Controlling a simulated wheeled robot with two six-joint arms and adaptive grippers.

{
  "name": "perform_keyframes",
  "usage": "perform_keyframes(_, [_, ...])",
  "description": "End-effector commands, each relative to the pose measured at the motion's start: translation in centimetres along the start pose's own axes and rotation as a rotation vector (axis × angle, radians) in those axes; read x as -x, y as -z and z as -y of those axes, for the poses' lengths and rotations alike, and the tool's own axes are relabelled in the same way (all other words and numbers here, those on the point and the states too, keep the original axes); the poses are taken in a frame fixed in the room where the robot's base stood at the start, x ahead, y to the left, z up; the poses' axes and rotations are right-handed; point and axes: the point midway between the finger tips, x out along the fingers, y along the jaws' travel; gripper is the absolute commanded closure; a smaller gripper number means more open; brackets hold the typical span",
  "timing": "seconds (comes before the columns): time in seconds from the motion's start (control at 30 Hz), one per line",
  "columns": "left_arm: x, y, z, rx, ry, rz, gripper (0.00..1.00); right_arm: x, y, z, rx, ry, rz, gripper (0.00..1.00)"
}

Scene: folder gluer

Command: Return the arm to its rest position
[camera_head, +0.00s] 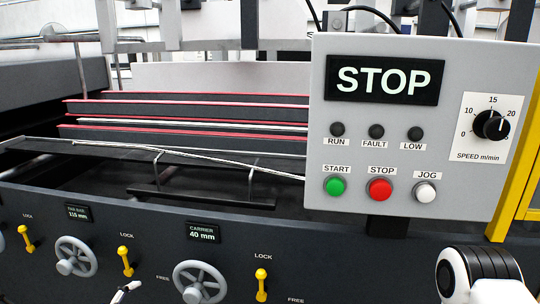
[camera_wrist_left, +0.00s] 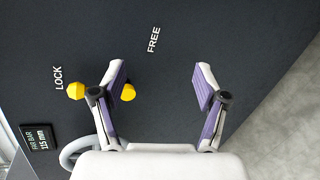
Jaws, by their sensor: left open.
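My left gripper (camera_wrist_left: 160,78) is open and empty in the left wrist view, its purple-padded fingers spread in front of the dark machine panel. A yellow lever (camera_wrist_left: 76,91) shows behind its left finger, its knob beside the LOCK label; the finger hides the lever's middle, and I cannot tell whether they touch. In the head view only a small white part of the left gripper (camera_head: 125,290) shows at the bottom edge, below the middle-left yellow lever (camera_head: 126,262). My right arm (camera_head: 480,275) shows at the bottom right; its gripper is out of view.
The control box (camera_head: 320,180) reads STOP and stands at the right, with buttons and a speed knob. Handwheels (camera_head: 75,257) (camera_head: 200,283) and another yellow lever (camera_head: 261,285) stick out of the front panel. Bare floor (camera_wrist_left: 285,130) shows right in the wrist view.

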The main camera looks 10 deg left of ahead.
Motion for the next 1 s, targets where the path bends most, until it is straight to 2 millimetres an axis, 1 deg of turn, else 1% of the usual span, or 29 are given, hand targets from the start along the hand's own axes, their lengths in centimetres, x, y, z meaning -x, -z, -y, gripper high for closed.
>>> perform_keyframes(0.03, [-0.4, -2.4, 3.9, -0.031, 0.119, 0.027, 0.26, 0.0, 0.0, 0.0, 0.0, 0.0, 0.0, 0.6])
perform_keyframes(0.07, [-0.4, -3.7, 6.3, -0.057, 0.191, 0.037, 0.26, 0.0, 0.0, 0.0, 0.0, 0.0, 0.0, 0.6])
perform_keyframes(0.1, [0.0, -5.3, 9.6, -0.107, 0.287, 0.049, 0.26, 0.0, 0.0, 0.0, 0.0, 0.0, 0.0, 0.6])
perform_keyframes(0.17, [1.1, -7.4, 14.3, -0.202, 0.432, 0.07, 0.26, 0.0, 0.0, 0.0, 0.0, 0.0, 0.0, 0.6])
perform_keyframes(0.2, [2.2, -8.6, 17.2, -0.276, 0.522, 0.088, 0.26, 0.0, 0.0, 0.0, 0.0, 0.0, 0.0, 0.6])
perform_keyframes(0.27, [4.3, -10.0, 21.0, -0.39, 0.649, 0.121, 0.26, 0.0, 0.0, 0.0, 0.0, 0.0, 0.0, 0.6])
perform_keyframes(0.3, [5.8, -10.8, 23.2, -0.47, 0.728, 0.149, 0.26, 0.0, 0.0, 0.0, 0.0, 0.0, 0.0, 0.6])
perform_keyframes(0.33, [7.0, -11.3, 24.7, -0.529, 0.784, 0.17, 0.26, 0.0, 0.0, 0.0, 0.0, 0.0, 0.0, 0.6])
perform_keyframes(0.37, [8.3, -11.7, 26.0, -0.59, 0.839, 0.195, 0.26, 0.0, 0.0, 0.0, 0.0, 0.0, 0.0, 0.6])
perform_keyframes(0.4, [10.0, -12.2, 27.6, -0.675, 0.909, 0.232, 0.26, 0.0, 0.0, 0.0, 0.0, 0.0, 0.0, 0.6])
perform_keyframes(0.47, [12.7, -12.6, 29.4, -0.808, 1.01, 0.296, 0.26, 0.0, 0.0, 0.0, 0.0, 0.0, 0.0, 0.6])
perform_keyframes(0.5, [14.3, -12.6, 30.2, -0.894, 1.069, 0.341, 0.26, 0.0, 0.0, 0.0, 0.0, 0.0, 0.0, 0.6])
perform_keyframes(0.6, [17.2, -12.2, 30.8, -1.074, 1.169, 0.437, 0.26, 0.0, 0.0, 0.0, 0.0, 0.0, 0.0, 0.6])
perform_keyframes(0.7, [19.2, -11.5, 30.9, -1.212, 1.235, 0.536, 0.26, 0.0, 0.0, 0.0, 0.0, 0.0, 0.0, 0.6])
perform_keyframes(0.8, [19.6, -11.2, 30.9, -1.378, 1.228, 0.682, 0.26, 0.0, 0.0, 0.0, 0.0, 0.0, 0.0, 0.6])
perform_keyframes(0.83, [20.4, -12.0, 28.5, -1.369, 1.228, 0.673, 0.26, 2.6, -0.1, 0.0, 0.0, 0.0, 0.002, 0.6])
perform_keyframes(1.0, [21.9, -13.7, 23.4, -1.366, 1.227, 0.669, 0.26, 8.2, 0.1, 0.1, 0.0, 0.0, -0.001, 0.6])
